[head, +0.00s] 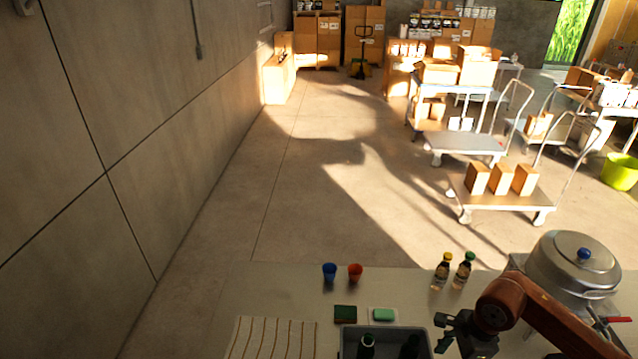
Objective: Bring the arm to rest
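My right arm (545,318), copper-brown, comes in from the lower right over the counter. Its dark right gripper (441,333) points left, beside the right edge of a grey bin (385,331). Its two fingers look spread apart, with nothing visible between them. My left arm and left gripper are not in view.
On the counter (290,285) are a blue cup (329,272), a red cup (355,273), two bottles (441,271), sponges (383,315), a striped cloth (268,340) and a lidded metal pot (572,265) close to my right arm. Dark bottles (366,347) stand in the bin. Carts (500,200) stand beyond.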

